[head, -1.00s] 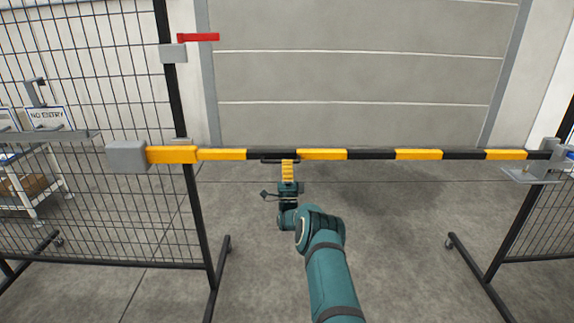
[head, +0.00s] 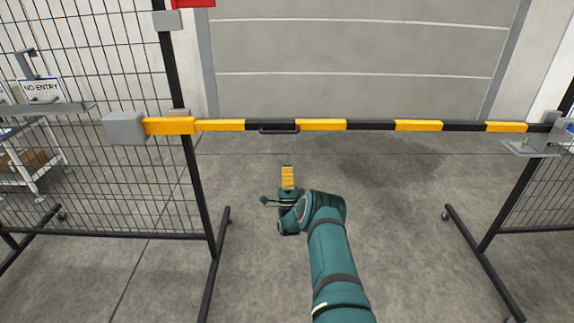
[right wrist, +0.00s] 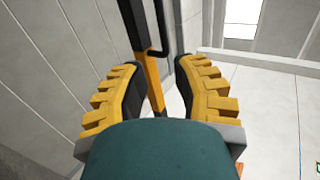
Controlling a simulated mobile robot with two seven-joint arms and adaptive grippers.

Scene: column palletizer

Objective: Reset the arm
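The yellow-and-black barrier bar (head: 320,125) lies level across the gap between the mesh fences. A dark handle (head: 279,129) sits on its front. My right gripper (head: 287,170) is below the handle, apart from it and pointing towards the bar. In the right wrist view, the right gripper (right wrist: 157,66) has its two yellow fingers spread with nothing held between them. The bar (right wrist: 150,85) and its handle (right wrist: 160,45) show beyond the fingertips. My left gripper is not in view.
A grey block (head: 124,128) is at the bar's left end, and a metal bracket (head: 533,147) is at its right. Mesh fences (head: 90,180) stand on both sides with black feet on the floor. A white shelf cart (head: 35,160) is behind the left fence. The floor between is clear.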

